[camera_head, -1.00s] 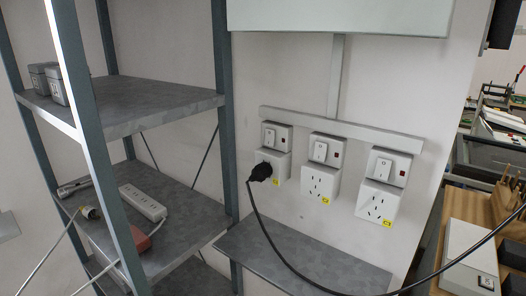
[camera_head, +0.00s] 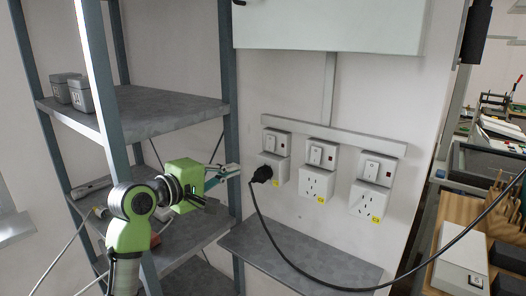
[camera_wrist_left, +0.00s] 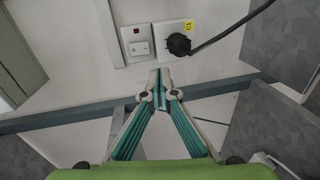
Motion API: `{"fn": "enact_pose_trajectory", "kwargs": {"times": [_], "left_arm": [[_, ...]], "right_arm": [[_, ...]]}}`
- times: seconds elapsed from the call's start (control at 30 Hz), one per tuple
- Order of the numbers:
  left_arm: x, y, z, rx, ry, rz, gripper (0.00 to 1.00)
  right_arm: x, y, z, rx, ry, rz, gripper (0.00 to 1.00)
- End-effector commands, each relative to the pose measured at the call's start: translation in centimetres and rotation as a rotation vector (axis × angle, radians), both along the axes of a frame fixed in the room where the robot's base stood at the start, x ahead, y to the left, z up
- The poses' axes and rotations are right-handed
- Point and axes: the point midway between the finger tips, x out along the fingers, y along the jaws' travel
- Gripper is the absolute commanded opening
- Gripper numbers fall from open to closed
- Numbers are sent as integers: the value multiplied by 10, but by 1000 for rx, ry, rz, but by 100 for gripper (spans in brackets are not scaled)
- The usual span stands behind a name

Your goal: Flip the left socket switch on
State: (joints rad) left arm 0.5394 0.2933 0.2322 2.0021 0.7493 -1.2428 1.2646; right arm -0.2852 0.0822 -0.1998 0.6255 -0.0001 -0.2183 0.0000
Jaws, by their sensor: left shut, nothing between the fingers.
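The left socket (camera_head: 271,166) is on the wall with a black plug (camera_head: 262,174) in it. Its white switch (camera_head: 269,142) sits on the box just above. In the left wrist view the switch (camera_wrist_left: 140,46) shows beside a small red lamp, and the plug (camera_wrist_left: 178,44) is to its right. My left gripper (camera_head: 237,169) is shut and empty, to the left of the socket and lower than the switch, in front of the rack post. Its fingertips (camera_wrist_left: 160,74) look apart from the switch. Whether the switch is on or off is too small to tell. My right gripper is out of view.
Two more socket units, a middle one (camera_head: 317,182) and a right one (camera_head: 369,200), stand to the right. A black cable (camera_head: 290,265) hangs from the plug across the front. The metal rack (camera_head: 229,120) is close on the left. A grey shelf (camera_head: 300,262) lies below.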

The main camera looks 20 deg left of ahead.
Motion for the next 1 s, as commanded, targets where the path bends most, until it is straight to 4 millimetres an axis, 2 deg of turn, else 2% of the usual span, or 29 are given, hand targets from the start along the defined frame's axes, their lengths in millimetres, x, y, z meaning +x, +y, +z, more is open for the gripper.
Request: {"fn": "enact_pose_trajectory", "kwargs": {"times": [0.03, 0.13, 0.33, 0.57, 0.73, 1.0], "left_arm": [[-1, 1, 12, -21, -14, 0, 0], [-2, 2, 23, -49, -24, -2, 0], [-2, 2, 24, -54, -25, -3, 0], [2, 1, 24, -54, -23, -3, 0], [23, -8, 23, -54, -21, -4, 0], [72, -26, 17, -53, -21, -4, 0]], "right_arm": [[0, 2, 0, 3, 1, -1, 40], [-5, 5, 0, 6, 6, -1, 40], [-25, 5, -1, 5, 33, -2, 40], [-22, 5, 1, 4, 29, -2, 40], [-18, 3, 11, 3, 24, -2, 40], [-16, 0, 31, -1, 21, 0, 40]]}}
